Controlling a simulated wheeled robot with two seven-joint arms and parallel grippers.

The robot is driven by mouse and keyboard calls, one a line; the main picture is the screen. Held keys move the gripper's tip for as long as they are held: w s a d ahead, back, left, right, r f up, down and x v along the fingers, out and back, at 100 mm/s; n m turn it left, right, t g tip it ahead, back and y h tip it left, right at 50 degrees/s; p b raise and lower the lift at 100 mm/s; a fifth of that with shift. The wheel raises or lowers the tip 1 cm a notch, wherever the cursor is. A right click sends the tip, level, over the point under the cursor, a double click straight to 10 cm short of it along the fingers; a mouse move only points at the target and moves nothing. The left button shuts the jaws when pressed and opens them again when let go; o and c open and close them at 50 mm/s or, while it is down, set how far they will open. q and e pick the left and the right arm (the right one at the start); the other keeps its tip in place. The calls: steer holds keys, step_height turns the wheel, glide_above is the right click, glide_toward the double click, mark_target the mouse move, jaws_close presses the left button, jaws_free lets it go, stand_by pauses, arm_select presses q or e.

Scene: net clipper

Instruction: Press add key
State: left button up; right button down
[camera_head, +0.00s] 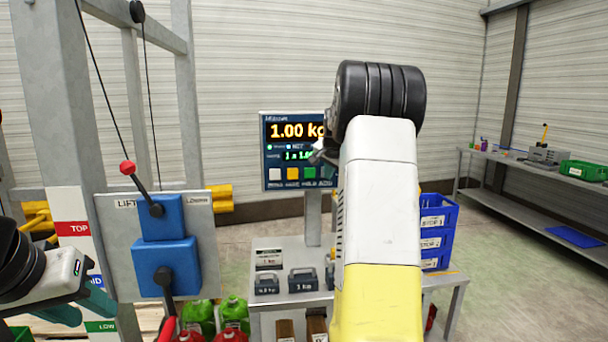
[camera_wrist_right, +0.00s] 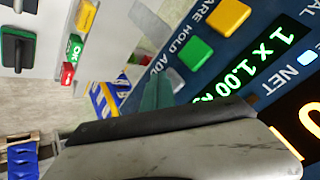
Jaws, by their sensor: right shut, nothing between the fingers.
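The scale panel (camera_head: 296,150) is a dark blue display reading 1.00 kg, with a row of coloured keys along its bottom. In the right wrist view, a yellow key (camera_wrist_right: 229,16), a green key (camera_wrist_right: 195,53) and a pale grey add key (camera_wrist_right: 174,79) sit beside the TARE, HOLD and ADD labels. My right gripper (camera_wrist_right: 158,92) is shut and empty. Its teal tip is right by the add key and partly overlaps it; I cannot tell if they touch. In the head view my right arm hides the panel's right side. My left gripper (camera_head: 82,308) is open and empty at the lower left.
A lift panel (camera_head: 122,245) with blue blocks and red-knobbed levers stands at left. Kilogram weights (camera_head: 302,280) sit on a stand below the display. Blue bins (camera_head: 437,222) are behind my right arm. A shelf (camera_head: 535,180) stands far right.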

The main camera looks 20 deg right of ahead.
steer(key=shift+s+a, duration=0.2)
steer(key=shift+s, duration=0.55)
steer(key=shift+s, duration=0.1)
steer(key=s, duration=0.2)
steer(key=s+a, duration=0.1)
steer(key=s, duration=0.1)
steer(key=shift+s+a, duration=0.1)
steer(key=shift+s, duration=0.25)
stand_by(0.5)
steer(key=s+a+n+g+y, duration=0.1)
steer(key=s+a+n+y, duration=0.5)
steer(key=s+a, duration=1.65)
steer(key=s+a+f+n, duration=0.2)
steer(key=s+n, duration=0.1)
steer(key=s, duration=0.2)
steer(key=s+a+f+n+g+h, duration=0.1)
steer(key=s+a+f+n, duration=0.1)
steer(key=s, duration=0.4)
steer(key=shift+a+n, duration=0.3)
steer(key=shift+n, duration=0.1)
